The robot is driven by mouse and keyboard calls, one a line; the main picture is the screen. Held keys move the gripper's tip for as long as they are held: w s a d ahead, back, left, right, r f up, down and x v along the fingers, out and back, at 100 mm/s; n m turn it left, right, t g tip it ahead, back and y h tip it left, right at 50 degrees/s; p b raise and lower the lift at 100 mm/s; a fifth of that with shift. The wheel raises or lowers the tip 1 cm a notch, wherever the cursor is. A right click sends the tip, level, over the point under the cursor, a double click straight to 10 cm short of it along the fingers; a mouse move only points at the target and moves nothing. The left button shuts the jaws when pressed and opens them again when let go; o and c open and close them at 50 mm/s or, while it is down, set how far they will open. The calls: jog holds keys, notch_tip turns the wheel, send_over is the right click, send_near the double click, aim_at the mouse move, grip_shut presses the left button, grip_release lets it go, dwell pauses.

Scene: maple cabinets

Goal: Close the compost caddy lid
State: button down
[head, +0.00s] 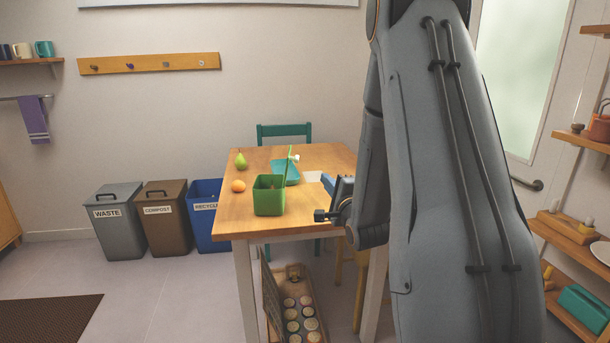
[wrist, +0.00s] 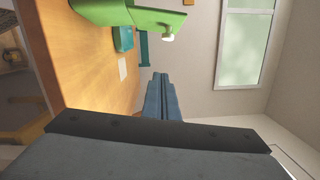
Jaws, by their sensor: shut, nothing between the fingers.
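The compost caddy is a small green box (head: 269,199) standing near the left front of the wooden table. Its green lid (head: 287,165) stands up at the box's right side, tilted slightly right, with a pale knob (head: 295,157) near its top. In the wrist view, the green caddy (wrist: 100,10) is partly cut off at the top, with the lid (wrist: 160,19) and white knob (wrist: 168,37) showing. My gripper (head: 328,181) is right of the caddy, over the table, apart from the lid. Its fingers also show in the wrist view (wrist: 160,82), shut and empty.
A teal tray (head: 291,178) lies behind the caddy. A chair (head: 284,131) stands behind the table. Waste (head: 117,232), compost (head: 164,230) and recycling (head: 206,222) bins stand on the floor at left.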

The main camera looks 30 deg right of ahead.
jog(key=w+a+r+p, duration=0.1)
jog(key=w, duration=1)
jog(key=shift+w+a+r, duration=0.15)
jog(key=shift+a+r, duration=0.15)
jog(key=shift+d+r, duration=0.1)
